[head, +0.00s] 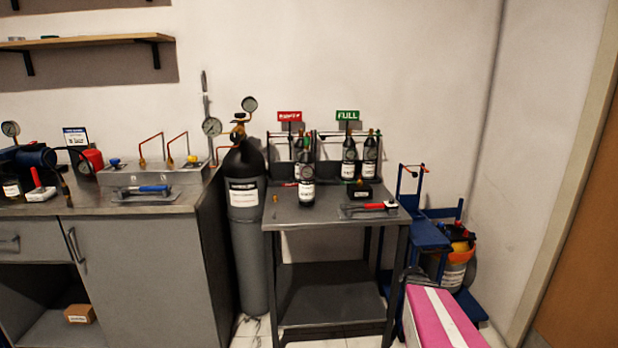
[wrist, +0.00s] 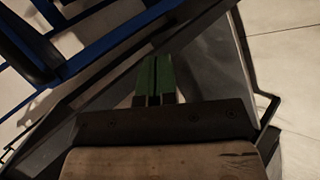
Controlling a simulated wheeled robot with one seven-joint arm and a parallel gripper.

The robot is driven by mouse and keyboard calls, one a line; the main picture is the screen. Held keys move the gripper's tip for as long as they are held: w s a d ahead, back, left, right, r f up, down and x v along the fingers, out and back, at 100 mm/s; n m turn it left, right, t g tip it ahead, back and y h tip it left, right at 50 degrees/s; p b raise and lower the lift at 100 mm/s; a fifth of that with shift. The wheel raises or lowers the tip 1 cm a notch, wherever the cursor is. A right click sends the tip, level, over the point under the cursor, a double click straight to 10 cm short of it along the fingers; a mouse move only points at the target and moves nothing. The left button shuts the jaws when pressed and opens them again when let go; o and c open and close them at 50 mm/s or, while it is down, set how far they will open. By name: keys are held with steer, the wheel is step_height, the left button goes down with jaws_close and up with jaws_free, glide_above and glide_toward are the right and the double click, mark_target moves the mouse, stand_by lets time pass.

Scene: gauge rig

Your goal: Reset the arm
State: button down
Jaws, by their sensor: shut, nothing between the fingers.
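My gripper (wrist: 155,62) shows in the wrist view with its two green fingers side by side, shut and empty. It points toward a dark grey surface and is not touching any loose object that I can make out. In the head view I cannot pick out the gripper itself.
A grey table (head: 335,212) bears dark bottles, including one in front (head: 306,183), and a red-handled tool (head: 375,206). A tall grey cylinder (head: 248,240) stands left of it. A blue cart (head: 430,236) is at right; blue bars (wrist: 75,65) show in the wrist view. Tiled floor (wrist: 285,45) is bare.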

steer(key=s+a+r+m+g+y, duration=0.2)
steer(key=s+a+m+g, duration=0.2)
steer(key=a, duration=0.6)
steer(key=s+a+r+m+g+y, duration=0.1)
steer(key=s+a+m+g, duration=0.3)
steer(key=s+a+m, duration=0.4)
steer(key=s+a+r, duration=0.1)
steer(key=s+a, duration=0.1)
steer(key=a, duration=0.1)
steer(key=shift+s+a+r+m+y, duration=0.15)
steer(key=shift+s+r+m+y, duration=0.1)
steer(key=shift+r+m+y, duration=0.15)
